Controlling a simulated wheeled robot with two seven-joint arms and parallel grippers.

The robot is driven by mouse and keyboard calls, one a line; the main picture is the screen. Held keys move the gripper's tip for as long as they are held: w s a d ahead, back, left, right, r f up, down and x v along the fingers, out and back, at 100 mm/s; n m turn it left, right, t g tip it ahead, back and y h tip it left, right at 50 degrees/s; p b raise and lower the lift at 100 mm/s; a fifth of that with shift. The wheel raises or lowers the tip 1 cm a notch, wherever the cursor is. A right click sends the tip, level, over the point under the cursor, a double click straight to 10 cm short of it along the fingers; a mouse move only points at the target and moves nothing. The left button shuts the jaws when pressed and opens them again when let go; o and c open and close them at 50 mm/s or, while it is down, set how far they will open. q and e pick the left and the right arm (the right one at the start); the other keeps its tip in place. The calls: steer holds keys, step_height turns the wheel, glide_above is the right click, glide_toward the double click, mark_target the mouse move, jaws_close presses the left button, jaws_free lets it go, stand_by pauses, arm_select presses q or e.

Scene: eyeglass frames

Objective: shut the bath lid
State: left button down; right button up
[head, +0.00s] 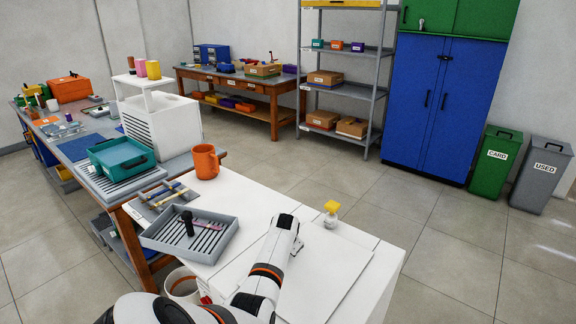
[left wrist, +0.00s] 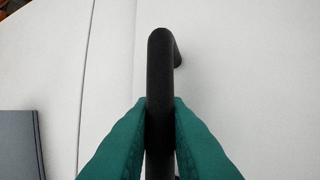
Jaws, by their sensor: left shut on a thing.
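A black bar handle (left wrist: 160,75) stands up from a white panel (left wrist: 235,70) in the left wrist view. My left gripper (left wrist: 160,125) has its two green fingers shut on the handle, one on each side. In the head view, my white arm with orange rings reaches over a white panel (head: 325,265), which seems to be the bath lid, on the white unit. The arm hides the handle and my fingers there. I cannot tell from these views whether the lid is fully down. My right gripper is not in view.
A grey slotted tray (head: 165,240) with a black upright item stands left of the arm. An orange mug (head: 205,162) is behind it. A small yellow-topped item (head: 331,208) stands by the panel's far edge. The floor to the right is clear.

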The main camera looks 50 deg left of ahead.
arm_select(q)
steer(key=c, duration=1.4)
jaws_free()
steer(key=shift+r, duration=0.1)
steer(key=v, duration=1.2)
steer(key=shift+p, duration=0.45)
